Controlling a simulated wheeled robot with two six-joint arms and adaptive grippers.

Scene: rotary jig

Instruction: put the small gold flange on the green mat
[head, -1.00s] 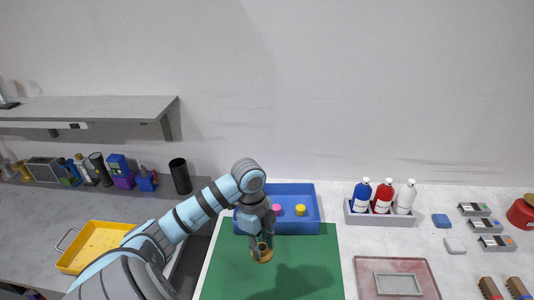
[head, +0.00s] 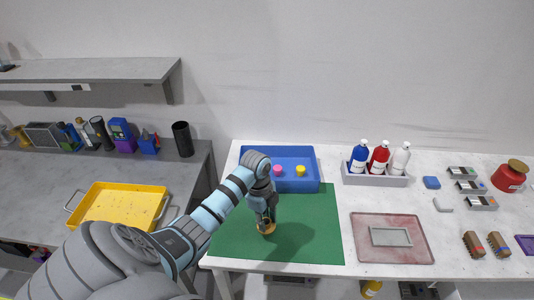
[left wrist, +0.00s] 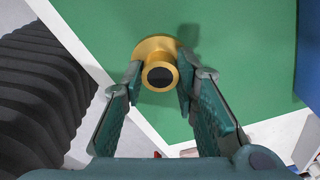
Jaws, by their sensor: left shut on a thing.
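The small gold flange (head: 266,229) is on or just above the green mat (head: 310,220), towards the mat's middle left. My left gripper (head: 265,217) comes down on it from above and is shut on it. In the left wrist view the gold flange (left wrist: 158,66) shows its wide rim and dark centre hole, with my left gripper's fingers (left wrist: 160,85) on either side of its neck. The green mat (left wrist: 235,60) lies behind it. I cannot tell whether the flange touches the mat. My right gripper is not in view.
A blue bin (head: 308,158) with pink and yellow pieces stands behind the mat. A grey rack (head: 375,180) of bottles stands at its back right. A reddish tray (head: 365,250) lies to the right. A yellow tray (head: 95,215) is on the left counter.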

